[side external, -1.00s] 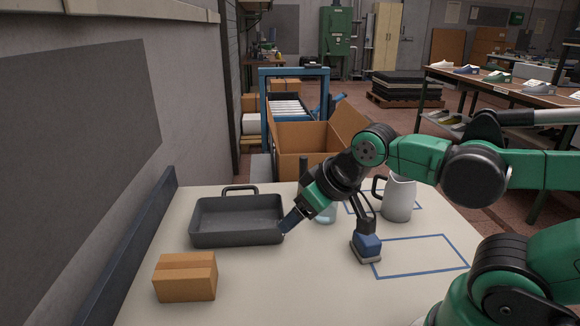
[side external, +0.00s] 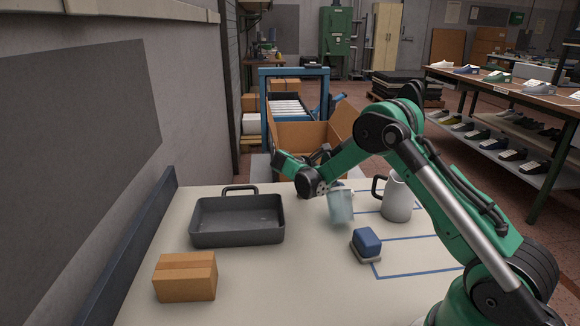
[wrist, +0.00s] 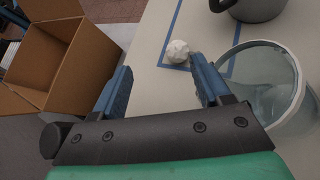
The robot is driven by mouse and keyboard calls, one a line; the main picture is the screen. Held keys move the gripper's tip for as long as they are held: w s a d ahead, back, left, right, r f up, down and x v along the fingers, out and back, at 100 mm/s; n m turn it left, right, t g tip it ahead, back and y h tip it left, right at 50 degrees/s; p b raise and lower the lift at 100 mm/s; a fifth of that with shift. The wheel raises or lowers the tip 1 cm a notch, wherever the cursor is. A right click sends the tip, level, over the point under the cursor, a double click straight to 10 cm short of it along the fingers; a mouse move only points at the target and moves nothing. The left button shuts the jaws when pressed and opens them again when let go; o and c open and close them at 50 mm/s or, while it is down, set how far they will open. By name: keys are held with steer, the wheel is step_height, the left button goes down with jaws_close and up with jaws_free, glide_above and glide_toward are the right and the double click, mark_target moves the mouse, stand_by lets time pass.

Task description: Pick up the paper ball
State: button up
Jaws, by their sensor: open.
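The paper ball (wrist: 178,50) is a small white crumpled lump. In the wrist view it lies on the pale table beside a blue outline, just past the tip of my right finger. I cannot make it out in the side view, where my arm and the clear cup may hide it. My gripper (wrist: 161,66) has its two blue fingers spread wide, with nothing between them. In the side view its green body (side external: 291,166) is over the table's far edge, left of the cup.
A grey jug (side external: 398,199), blue-topped block (side external: 367,242), dark pan (side external: 238,238) and small carton (side external: 186,278) share the table. An open cardboard box (wrist: 40,65) stands beyond.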

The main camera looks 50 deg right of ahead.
steer(key=f, duration=0.1)
steer(key=s+d+f+g, duration=0.1)
steer(key=d+f+n+g+h, duration=0.1)
steer(key=shift+s+d+f, duration=0.15)
steer(key=shift+s+d, duration=0.05)
steer(key=shift+s, duration=0.15)
steer(key=shift+s+d+f, duration=0.15)
steer(key=shift+d+f, duration=0.05)
steer(key=shift+x, duration=2.55)
steer(key=shift+r, duration=0.1)
jaws_close()
